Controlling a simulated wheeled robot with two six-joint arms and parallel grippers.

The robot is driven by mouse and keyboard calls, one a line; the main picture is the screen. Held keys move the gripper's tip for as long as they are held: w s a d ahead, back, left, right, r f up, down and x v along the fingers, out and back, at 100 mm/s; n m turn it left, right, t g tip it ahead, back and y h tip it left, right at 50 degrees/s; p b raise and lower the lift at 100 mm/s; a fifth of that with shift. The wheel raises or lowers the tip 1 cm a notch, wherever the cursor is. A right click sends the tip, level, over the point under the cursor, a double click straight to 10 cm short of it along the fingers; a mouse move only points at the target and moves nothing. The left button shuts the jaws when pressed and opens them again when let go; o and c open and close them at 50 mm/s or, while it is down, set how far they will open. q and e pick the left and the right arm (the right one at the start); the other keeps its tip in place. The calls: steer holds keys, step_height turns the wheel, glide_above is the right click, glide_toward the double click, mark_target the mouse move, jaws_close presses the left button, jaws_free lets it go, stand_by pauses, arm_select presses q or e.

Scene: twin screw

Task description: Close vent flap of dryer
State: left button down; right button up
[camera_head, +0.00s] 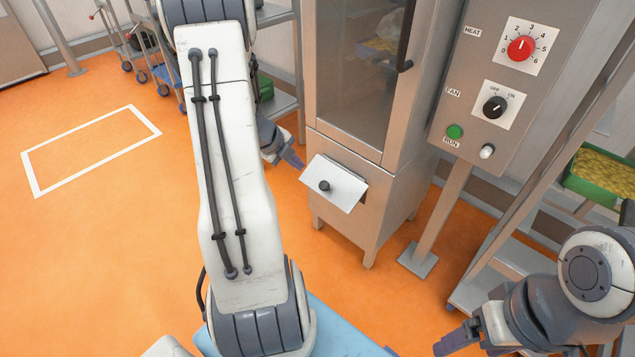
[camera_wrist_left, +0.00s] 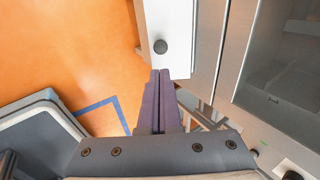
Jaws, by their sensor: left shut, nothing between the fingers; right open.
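The dryer (camera_head: 390,195) is a steel cabinet with a glass door. Its vent flap (camera_head: 345,192) is a pale plate low on the front, tilted outward with a gap behind its edge. A dark round knob (camera_head: 324,185) sits on the flap. My left gripper (camera_head: 297,163) is shut and empty, just left of the flap, partly hidden by my arm. In the left wrist view, the shut fingers (camera_wrist_left: 160,76) are beside the flap (camera_wrist_left: 178,22), close to its knob (camera_wrist_left: 161,46); contact cannot be told. My right gripper (camera_head: 458,341) is open and empty at the lower right, away from the dryer.
A control panel (camera_head: 480,125) with a red dial stands on a post right of the dryer. A rack with a green crate (camera_head: 600,180) is at the right. Carts (camera_head: 160,72) stand at the back left. The orange floor (camera_head: 90,240) at left is clear.

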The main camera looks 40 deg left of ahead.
arm_select(q)
steer(key=b, duration=0.7)
glide_above(322, 195)
steer(key=s, duration=0.2)
steer(key=f, duration=1)
steer(key=shift+s+a+f, duration=0.15)
steer(key=shift+a+f, duration=0.2)
steer(key=shift+x, duration=0.8)
steer(key=shift+b, duration=0.3)
steer(key=shift+f+b, duration=0.25)
steer(key=shift+b, duration=0.4)
steer(key=f+t+b, duration=0.2)
steer(key=b, duration=0.4)
steer(key=w+f+t+b, duration=0.1)
steer(key=f+t+b, duration=0.1)
steer(key=b, duration=0.5)
steer(key=w+f+t+b, duration=0.1)
steer(key=f+t+b, duration=0.1)
steer(key=b, duration=0.5)
steer(key=shift+f+h, duration=0.3)
steer(key=shift+f, duration=0.4)
steer(key=shift+w+d+f, duration=0.15)
steer(key=shift+w+f, duration=0.95)
steer(key=shift+w, duration=0.05)
steer(key=shift+w+f, duration=0.1)
